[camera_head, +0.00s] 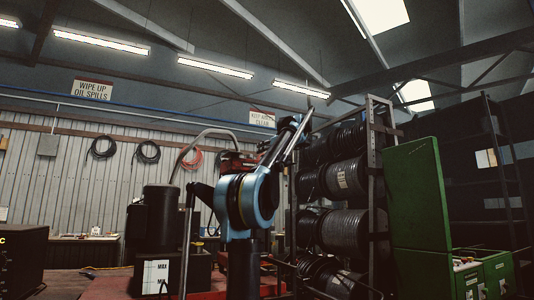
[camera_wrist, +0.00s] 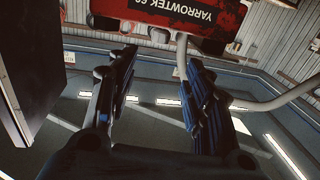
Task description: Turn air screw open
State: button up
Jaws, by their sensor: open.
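I cannot pick out an air screw in either view. The red hose crimper (camera_head: 238,161) stands behind my blue arm in the head view, which hides most of it. In the wrist view, which is upside down, its red panel (camera_wrist: 185,15) with white YARROWTEK lettering is at the top edge. My gripper (camera_wrist: 160,62) is open there, its two dark fingers apart with nothing between them. The fingers point toward the red panel and appear apart from it. A pale curved pipe (camera_wrist: 272,103) runs to the right of the fingers.
A black cylindrical tank (camera_head: 160,220) stands on the bench left of my arm, with a curved pipe (camera_head: 205,134) rising beside it. A rack of hose reels (camera_head: 345,178) and a green cabinet (camera_head: 418,195) stand right. A dark block (camera_wrist: 35,65) fills the wrist view's left.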

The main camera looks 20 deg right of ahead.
jog(key=shift+s+d, duration=0.15)
jog(key=shift+s, duration=0.6)
jog(key=shift+n+y, duration=0.4)
jog(key=shift+y, duration=0.5)
jog(key=x, duration=0.5)
jog(key=d+x, duration=0.1)
jog(key=x, duration=1.1)
jog(key=shift+w+d+f, duration=0.3)
jog(key=shift+w+f, duration=0.05)
jog(key=shift+w, duration=0.1)
jog(key=c, duration=1.1)
